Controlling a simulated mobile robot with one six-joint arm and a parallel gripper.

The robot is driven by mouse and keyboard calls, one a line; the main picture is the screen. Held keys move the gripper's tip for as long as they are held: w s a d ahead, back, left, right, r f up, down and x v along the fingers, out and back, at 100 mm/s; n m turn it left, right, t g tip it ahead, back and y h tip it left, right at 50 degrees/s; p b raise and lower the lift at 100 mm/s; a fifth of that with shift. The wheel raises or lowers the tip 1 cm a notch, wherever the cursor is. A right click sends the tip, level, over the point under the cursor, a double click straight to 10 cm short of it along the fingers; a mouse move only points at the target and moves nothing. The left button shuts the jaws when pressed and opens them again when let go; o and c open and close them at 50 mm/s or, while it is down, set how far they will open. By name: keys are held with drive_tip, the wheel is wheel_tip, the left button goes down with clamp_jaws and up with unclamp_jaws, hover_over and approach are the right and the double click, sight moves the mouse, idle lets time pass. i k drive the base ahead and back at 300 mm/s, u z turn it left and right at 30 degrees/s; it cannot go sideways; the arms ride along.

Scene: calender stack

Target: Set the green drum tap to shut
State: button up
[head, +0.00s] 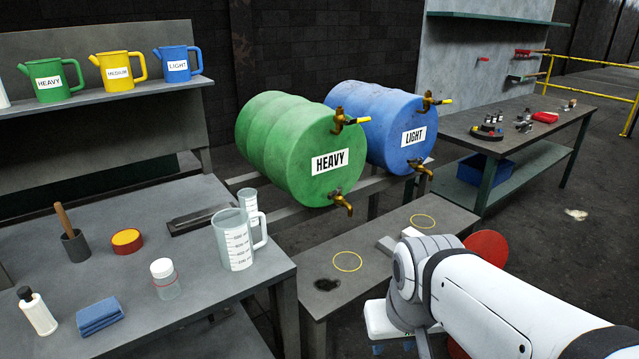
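The green drum (268,150) lies on its side on a rack, its round front labelled HEAVY. A brass tap (341,203) sticks out low on that front, its spout end dipping down to the right. I cannot make out its lever position. No flow shows under the low tap. My arm (500,300) enters from the lower right, apart from the drum. My gripper's fingers are not visible.
A blue drum (375,125) labelled LIGHT lies beside the green one. Below, a low bench (385,248) bears yellow rings and a dark spot (327,284). A measuring jug (234,240) stands on the left table (200,290). A tool bench (500,143) stands at right.

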sight(334, 193)
drive_tip(key=z, duration=2.65)
drive_tip(key=k, duration=0.95)
drive_tip(key=u, duration=1.35)
drive_tip(key=i, duration=1)
drive_tip(key=u, duration=0.05)
